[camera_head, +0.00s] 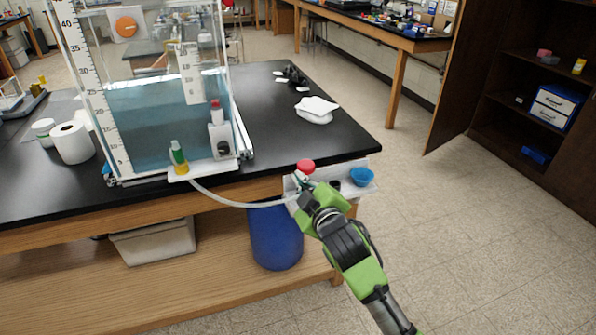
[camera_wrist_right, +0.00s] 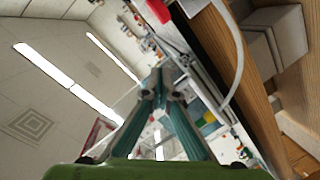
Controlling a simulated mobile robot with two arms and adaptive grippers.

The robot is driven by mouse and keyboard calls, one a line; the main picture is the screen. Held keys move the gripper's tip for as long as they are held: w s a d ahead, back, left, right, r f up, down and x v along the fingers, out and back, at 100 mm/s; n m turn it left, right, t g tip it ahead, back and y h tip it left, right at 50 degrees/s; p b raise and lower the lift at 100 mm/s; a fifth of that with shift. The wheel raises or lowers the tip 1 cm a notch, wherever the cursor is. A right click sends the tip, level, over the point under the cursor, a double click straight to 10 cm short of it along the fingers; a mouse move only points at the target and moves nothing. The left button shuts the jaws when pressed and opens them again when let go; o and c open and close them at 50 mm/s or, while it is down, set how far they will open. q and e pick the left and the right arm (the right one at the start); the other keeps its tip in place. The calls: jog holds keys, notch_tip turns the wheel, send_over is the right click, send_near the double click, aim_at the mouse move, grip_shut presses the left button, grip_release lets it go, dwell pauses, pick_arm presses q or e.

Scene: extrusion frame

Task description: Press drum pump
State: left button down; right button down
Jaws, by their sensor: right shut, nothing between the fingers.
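The drum pump's red knob (camera_head: 306,166) stands at the front edge of the black-topped bench, above a blue drum (camera_head: 275,238). A pale hose (camera_head: 240,204) runs from the tank's base toward the pump. My right gripper (camera_head: 302,181) is shut and empty, its fingertips just below the red knob in the head view; I cannot tell whether they touch. In the right wrist view the closed fingertips (camera_wrist_right: 161,93) meet mid-frame, and a red part (camera_wrist_right: 158,10), likely the knob, shows at the top edge, apart from them in the picture. The pump body is mostly hidden by my gripper. My left gripper is out of view.
A clear tank (camera_head: 150,120) of blue water stands on the bench. A white bin (camera_head: 155,241) stands under the bench. Floor to the right is clear.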

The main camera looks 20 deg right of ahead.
send_over(298, 169)
jog(key=s+a, duration=0.3)
jog(key=a, duration=0.1)
jog(key=f, duration=0.2)
jog(key=d+f, duration=0.1)
jog(key=d+f+p, duration=0.1)
jog(key=d, duration=0.1)
jog(key=shift+w+d+f, duration=0.15)
jog(key=shift+w+f, duration=0.05)
jog(key=shift+f, duration=0.05)
